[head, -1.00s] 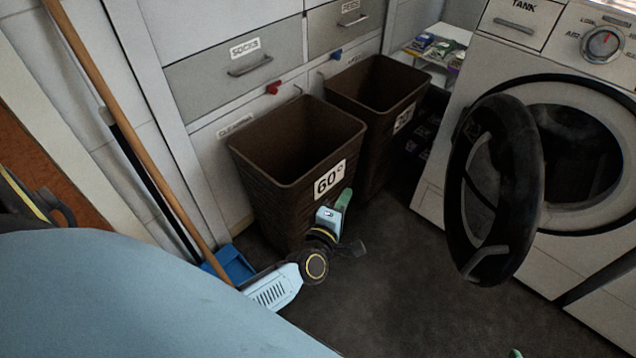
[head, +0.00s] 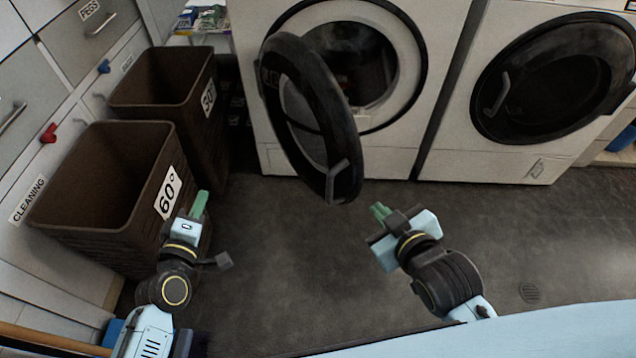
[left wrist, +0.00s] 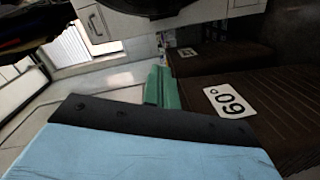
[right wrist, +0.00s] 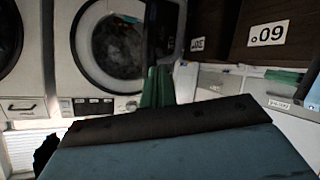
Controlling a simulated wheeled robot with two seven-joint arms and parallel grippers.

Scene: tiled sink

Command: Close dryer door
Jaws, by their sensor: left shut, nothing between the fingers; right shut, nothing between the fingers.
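The dryer door (head: 303,112) is a round black door that stands open, swung out to the left of the dryer (head: 436,25). The dark round opening (head: 365,62) of the drum shows behind it. A grey handle (head: 339,180) sits near the door's lower edge. My right gripper (head: 380,211) is shut and empty, a little in front of the door's lower end and apart from it. My left gripper (head: 199,205) is shut and empty, to the left of the door beside the 60° basket. The green fingers show in the left wrist view (left wrist: 160,88) and the right wrist view (right wrist: 157,88).
Two brown baskets stand at the left, the 60° basket (head: 105,190) in front and the 30° basket (head: 165,85) behind. A second machine with a shut black door (head: 555,80) stands at the right. The dark floor (head: 300,265) between is clear.

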